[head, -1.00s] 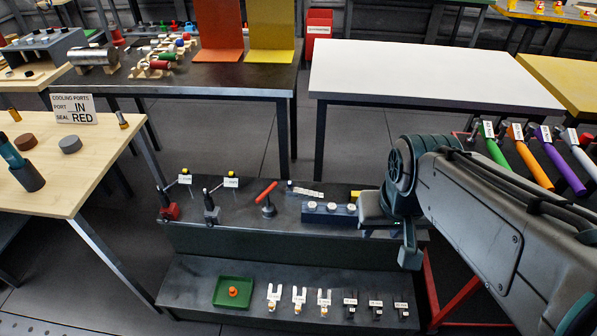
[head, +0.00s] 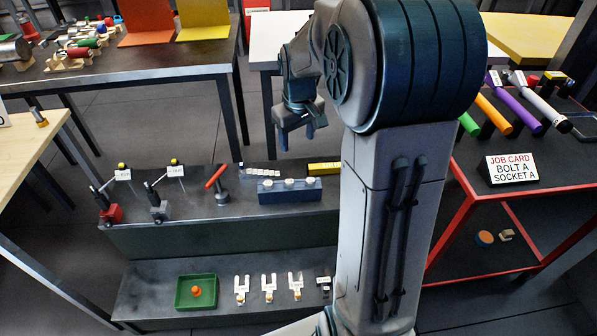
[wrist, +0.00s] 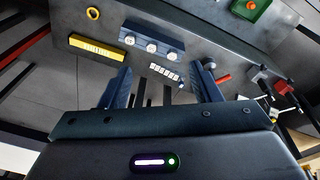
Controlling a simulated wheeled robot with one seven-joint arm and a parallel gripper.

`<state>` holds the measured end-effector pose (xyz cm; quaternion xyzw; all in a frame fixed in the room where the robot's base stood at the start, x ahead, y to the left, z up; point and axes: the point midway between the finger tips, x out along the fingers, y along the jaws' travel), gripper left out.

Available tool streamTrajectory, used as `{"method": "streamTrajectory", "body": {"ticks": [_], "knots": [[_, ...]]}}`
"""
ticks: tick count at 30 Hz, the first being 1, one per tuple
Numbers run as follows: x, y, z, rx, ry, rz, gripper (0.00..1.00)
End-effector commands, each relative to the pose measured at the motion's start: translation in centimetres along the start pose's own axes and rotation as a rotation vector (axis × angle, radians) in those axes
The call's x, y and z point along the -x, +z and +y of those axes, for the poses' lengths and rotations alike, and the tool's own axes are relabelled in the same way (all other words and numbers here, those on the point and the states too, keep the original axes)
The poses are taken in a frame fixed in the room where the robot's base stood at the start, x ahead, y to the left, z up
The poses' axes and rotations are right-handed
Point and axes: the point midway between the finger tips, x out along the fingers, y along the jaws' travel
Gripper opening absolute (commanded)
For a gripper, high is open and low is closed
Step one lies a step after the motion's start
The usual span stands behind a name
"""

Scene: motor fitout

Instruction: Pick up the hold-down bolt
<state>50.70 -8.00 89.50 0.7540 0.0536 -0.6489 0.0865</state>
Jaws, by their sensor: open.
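No part in view is clearly marked as the hold-down bolt. A blue block (head: 289,191) with several round white tops stands on the upper step of the dark stand, and it also shows in the wrist view (wrist: 151,44). I cannot tell whether these tops belong to bolts. My gripper (head: 297,138) is open and empty, raised above and behind the stand in the head view. In the wrist view its two fingers (wrist: 160,82) point toward the stand, with the blue block beyond them and a gap between. My arm hides the stand's right part in the head view.
The dark stand (head: 180,238) also holds a yellow bar (head: 324,169), a red-handled tool (head: 215,178), a green tray (head: 196,304) and white forked parts (head: 268,287).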

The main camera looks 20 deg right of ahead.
Motion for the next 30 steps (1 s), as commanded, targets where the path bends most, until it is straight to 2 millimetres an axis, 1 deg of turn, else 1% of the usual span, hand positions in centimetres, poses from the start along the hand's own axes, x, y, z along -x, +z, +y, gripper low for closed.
{"method": "streamTrajectory", "body": {"ticks": [1,2,3,5,6,9,12,15,18,20,23,27,30], "knots": [[-3.4,-0.9,1.5,0.009,-0.009,-0.011,0.57],[-4.7,-1.5,2.3,0.019,-0.014,-0.014,0.57],[-6.4,-2.2,3.4,0.029,-0.020,-0.017,0.57],[-9.0,-3.1,5.0,0.045,-0.030,-0.020,0.57],[-10.7,-3.6,6.0,0.055,-0.037,-0.022,0.57],[-14.4,-4.5,8.2,0.074,-0.052,-0.023,0.57],[-17.2,-5.1,9.9,0.090,-0.064,-0.022,0.57],[-18.9,-5.4,10.9,0.100,-0.071,-0.020,0.57],[-19.9,-5.5,11.3,0.105,-0.075,-0.020,0.57],[-20.7,-5.5,11.4,0.106,-0.077,-0.020,0.57],[-22.5,-5.4,11.2,0.107,-0.078,-0.022,0.57],[-25.4,-5.3,11.0,0.107,-0.077,-0.022,0.57],[-26.9,-5.3,10.9,0.107,-0.076,-0.021,0.57]]}}
